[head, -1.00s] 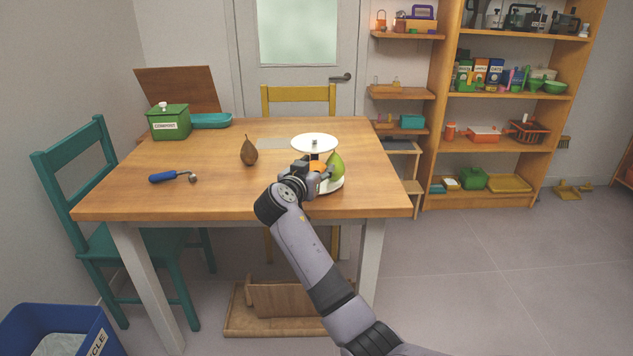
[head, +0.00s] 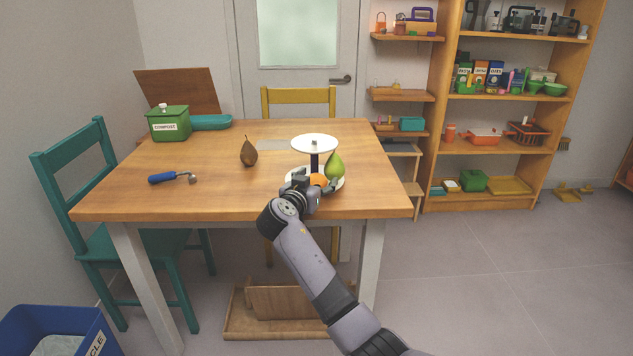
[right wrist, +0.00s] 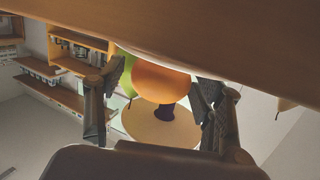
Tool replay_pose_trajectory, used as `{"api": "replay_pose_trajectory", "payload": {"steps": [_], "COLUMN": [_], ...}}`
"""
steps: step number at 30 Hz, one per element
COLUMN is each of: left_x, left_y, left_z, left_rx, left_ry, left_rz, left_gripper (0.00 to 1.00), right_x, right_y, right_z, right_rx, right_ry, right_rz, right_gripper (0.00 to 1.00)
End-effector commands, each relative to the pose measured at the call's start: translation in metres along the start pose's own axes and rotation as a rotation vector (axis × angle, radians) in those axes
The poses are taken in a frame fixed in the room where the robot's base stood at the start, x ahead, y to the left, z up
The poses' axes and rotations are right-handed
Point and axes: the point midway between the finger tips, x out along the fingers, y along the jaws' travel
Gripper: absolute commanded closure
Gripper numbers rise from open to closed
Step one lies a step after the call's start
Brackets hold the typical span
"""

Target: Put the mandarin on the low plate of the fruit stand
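The mandarin (head: 319,180) is on the low plate (head: 334,186) of the fruit stand, in front of the dark post (head: 315,162). In the right wrist view, which is upside down, the mandarin (right wrist: 160,82) shows between my right gripper's spread fingers (right wrist: 162,92), with gaps at its sides. My right gripper (head: 311,186) is open at the near side of the low plate in the head view. It hides part of the plate and mandarin. The upper plate (head: 315,141) of the stand is empty. My left gripper is not in view.
A green pear (head: 335,165) stands on the low plate's right side, close to the mandarin. A brown pear (head: 248,152) and a blue-handled scoop (head: 172,177) lie left on the table (head: 215,195). A green compost box (head: 168,124) is at the back left.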

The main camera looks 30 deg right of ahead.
Motion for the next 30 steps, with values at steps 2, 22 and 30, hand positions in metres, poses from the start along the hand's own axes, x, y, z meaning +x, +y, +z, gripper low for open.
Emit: {"api": "replay_pose_trajectory", "payload": {"steps": [2,22,30], "left_x": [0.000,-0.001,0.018], "left_y": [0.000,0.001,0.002], "left_z": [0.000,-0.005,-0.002], "left_rx": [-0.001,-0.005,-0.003], "left_ry": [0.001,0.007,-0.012], "left_rz": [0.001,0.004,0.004], "left_gripper": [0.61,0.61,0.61], "right_x": [0.000,-0.070,-0.112], "right_y": [0.000,-0.001,-0.001], "right_z": [0.000,-0.002,-0.002], "right_rx": [0.000,0.002,0.001], "right_ry": [0.000,-0.003,-0.001], "right_rz": [0.000,-0.004,-0.001], "right_gripper": [0.34,0.34,0.34]}}
